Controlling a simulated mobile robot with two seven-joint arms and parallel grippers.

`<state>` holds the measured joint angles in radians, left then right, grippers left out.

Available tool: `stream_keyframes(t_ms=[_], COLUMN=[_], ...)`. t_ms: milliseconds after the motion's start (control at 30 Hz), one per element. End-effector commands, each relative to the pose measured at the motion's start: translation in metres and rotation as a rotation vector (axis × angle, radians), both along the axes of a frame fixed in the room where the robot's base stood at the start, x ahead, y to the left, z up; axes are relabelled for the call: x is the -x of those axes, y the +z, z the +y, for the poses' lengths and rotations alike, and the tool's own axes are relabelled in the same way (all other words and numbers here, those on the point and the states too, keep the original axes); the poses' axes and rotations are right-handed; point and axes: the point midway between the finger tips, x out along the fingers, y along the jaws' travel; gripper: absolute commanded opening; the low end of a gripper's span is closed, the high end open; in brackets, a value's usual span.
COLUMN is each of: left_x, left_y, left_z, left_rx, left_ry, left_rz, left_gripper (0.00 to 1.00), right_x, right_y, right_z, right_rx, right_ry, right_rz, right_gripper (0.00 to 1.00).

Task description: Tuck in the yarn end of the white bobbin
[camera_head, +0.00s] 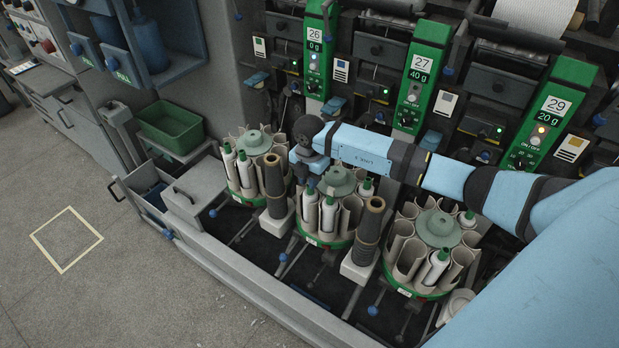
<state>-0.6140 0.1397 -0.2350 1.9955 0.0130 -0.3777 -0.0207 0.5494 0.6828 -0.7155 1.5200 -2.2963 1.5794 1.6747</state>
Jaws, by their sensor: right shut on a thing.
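My right gripper (311,181) hangs down from the light blue arm over the middle round magazine (318,241). It is shut at the top of a white bobbin (310,209) that stands upright in a front pocket there. The fingers are small and partly hidden by the wrist. A yarn end is too fine to make out. Another white bobbin (328,215) stands just to the right, and one more (366,188) is at the magazine's right side. My left gripper is not in view.
Similar magazines stand to the left (240,186) and right (408,272). Green panels numbered 26, 27 and 29 line the machine behind. A green bin (172,128) is at left. The floor at lower left is clear.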

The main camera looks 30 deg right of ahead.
Motion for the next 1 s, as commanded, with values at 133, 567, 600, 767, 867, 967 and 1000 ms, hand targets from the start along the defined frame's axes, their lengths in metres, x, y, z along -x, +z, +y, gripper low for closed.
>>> stream_keyframes(t_ms=[133, 567, 600, 767, 867, 967, 1000], left_x=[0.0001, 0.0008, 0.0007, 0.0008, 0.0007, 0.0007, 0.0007], left_y=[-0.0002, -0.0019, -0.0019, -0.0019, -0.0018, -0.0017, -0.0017], left_z=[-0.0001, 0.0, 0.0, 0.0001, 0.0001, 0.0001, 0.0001], left_rx=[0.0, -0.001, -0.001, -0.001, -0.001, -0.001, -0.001], left_ry=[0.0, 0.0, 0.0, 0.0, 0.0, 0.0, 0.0], left_rz=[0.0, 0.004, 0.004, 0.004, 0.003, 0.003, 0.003], left_gripper=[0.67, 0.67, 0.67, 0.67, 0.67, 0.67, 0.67], right_x=[-0.0001, -0.0001, -0.0001, -0.0001, -0.0001, -0.0001, -0.0001], right_y=[0.0, 0.0001, 0.0001, 0.0001, 0.0001, 0.0001, 0.0001], right_z=[-0.0001, 0.0002, 0.0002, 0.0002, 0.0003, 0.0002, 0.0002], right_rx=[0.0, 0.0, 0.0, 0.0, 0.0, 0.0, 0.0], right_ry=[0.0, 0.0, 0.0, 0.0, 0.0, 0.0, 0.0], right_rz=[0.0, -0.001, -0.001, -0.001, -0.001, -0.001, -0.001], right_gripper=[0.11, 0.5, 0.54, 0.75, 0.75, 0.75, 0.75])
